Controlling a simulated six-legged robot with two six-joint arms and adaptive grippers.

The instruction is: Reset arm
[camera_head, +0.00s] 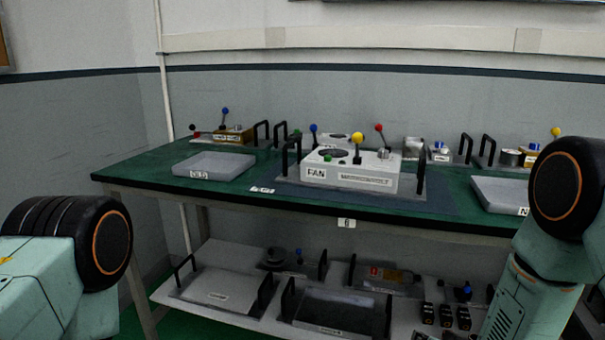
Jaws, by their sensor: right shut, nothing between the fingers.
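My left arm (65,265) shows at the lower left as a pale green link with a black round joint. Its gripper is out of the picture. My right arm (545,250) stands at the right edge, with a black joint at the top and a green link running down toward the bottom edge. The fingers of my right gripper cannot be made out clearly; it is shut with nothing in it. Both arms are in front of the workbench and apart from the things on it, as far as I can see.
A green-topped workbench (140,172) holds a white FAN box (348,178) with coloured levers, a grey tray (214,165) at left and another tray (499,192) at right. Black-handled panels and several small items lie on the lower shelf (215,252). Floor shows at lower left.

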